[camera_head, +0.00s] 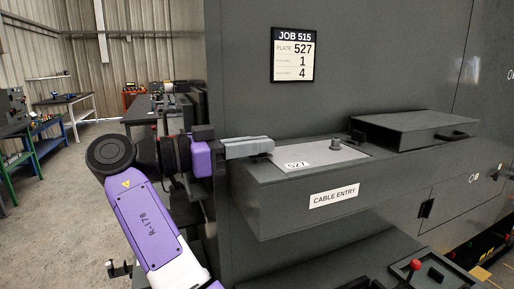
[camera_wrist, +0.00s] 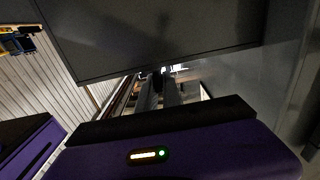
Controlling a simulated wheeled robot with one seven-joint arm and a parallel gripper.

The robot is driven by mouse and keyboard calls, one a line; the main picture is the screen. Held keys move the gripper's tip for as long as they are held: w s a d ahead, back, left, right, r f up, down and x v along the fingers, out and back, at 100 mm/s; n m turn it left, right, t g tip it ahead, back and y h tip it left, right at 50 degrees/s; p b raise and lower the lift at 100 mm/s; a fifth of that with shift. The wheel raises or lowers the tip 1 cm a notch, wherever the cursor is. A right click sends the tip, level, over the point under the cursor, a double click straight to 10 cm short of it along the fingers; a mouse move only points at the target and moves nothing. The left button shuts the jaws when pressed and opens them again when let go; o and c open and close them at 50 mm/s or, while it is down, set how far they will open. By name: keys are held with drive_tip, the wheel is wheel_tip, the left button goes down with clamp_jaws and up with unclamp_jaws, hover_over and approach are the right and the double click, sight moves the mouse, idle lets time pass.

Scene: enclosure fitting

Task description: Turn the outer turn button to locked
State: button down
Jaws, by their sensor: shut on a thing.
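My gripper (camera_head: 266,146) reaches in from the left, its grey fingers level at the left end of the light grey plate (camera_head: 304,162) marked 527. The plate lies flat on top of the cable entry box (camera_head: 290,208) and has a round knob (camera_head: 335,144). The fingers are shut on a small dark piece, which I take to be the outer turn button (camera_wrist: 158,80); it shows between the fingertips in the wrist view. The fingers hide it in the head view, so I cannot tell its angle. Another dark fastener (camera_head: 357,136) stands at the plate's right end.
A dark hinged-looking lid (camera_head: 420,127) with a handle lies right of the plate. A job card (camera_head: 293,54) reading plate 527 hangs on the cabinet wall above. A red-knobbed lever (camera_head: 414,265) stands below right. Workbenches stand far left.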

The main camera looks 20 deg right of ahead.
drive_tip(key=shift+f, duration=0.15)
drive_tip(key=c, duration=1.5)
unclamp_jaws()
drive_tip(key=a+b, duration=0.1)
drive_tip(key=a, duration=0.6)
drive_tip(key=shift+w+a, duration=0.1)
drive_tip(key=shift+a, duration=0.25)
